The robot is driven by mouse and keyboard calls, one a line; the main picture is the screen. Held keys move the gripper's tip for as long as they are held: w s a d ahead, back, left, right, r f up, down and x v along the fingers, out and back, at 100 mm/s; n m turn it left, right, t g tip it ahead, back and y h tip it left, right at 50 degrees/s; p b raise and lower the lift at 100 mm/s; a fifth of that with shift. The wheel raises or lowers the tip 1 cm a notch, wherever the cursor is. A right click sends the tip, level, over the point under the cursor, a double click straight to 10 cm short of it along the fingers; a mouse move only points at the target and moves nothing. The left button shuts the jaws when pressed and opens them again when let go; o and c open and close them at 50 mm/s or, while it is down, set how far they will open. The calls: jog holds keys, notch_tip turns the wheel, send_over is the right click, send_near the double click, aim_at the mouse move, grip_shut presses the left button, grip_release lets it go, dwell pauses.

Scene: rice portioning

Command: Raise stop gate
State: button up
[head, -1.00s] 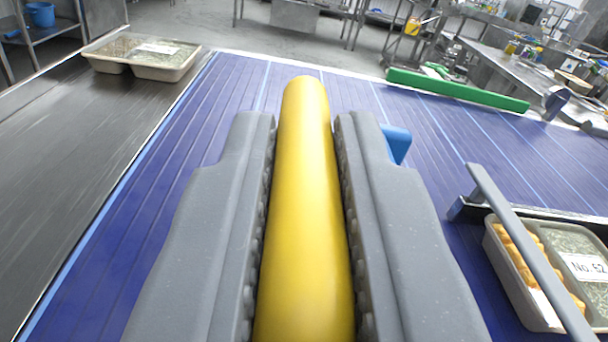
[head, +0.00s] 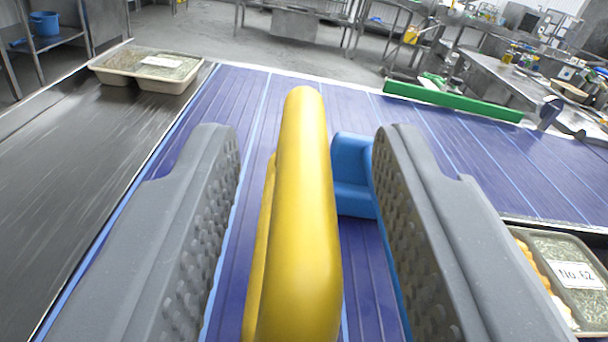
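A thick yellow bar (head: 307,200), like a lever handle, stands between the two grey fingers of my gripper (head: 305,225). My gripper is open, with a gap on each side of the bar. A second yellow edge shows just left of it. A blue bracket (head: 352,175) is beyond the bar, close to the right finger. Which part is the stop gate itself I cannot tell. A tray labelled No. 62 (head: 574,277) sits at the lower right, partly hidden by the right finger.
A purple ribbed belt (head: 455,160) lies under my gripper. A grey belt (head: 75,175) runs on the left with another filled tray (head: 150,84) at its far end. A green bar (head: 450,101) lies along the far right edge. Steel tables stand behind.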

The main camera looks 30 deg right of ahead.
jog(key=v, duration=1.2)
jog(key=shift+s, duration=0.2)
jog(key=shift+a, duration=0.1)
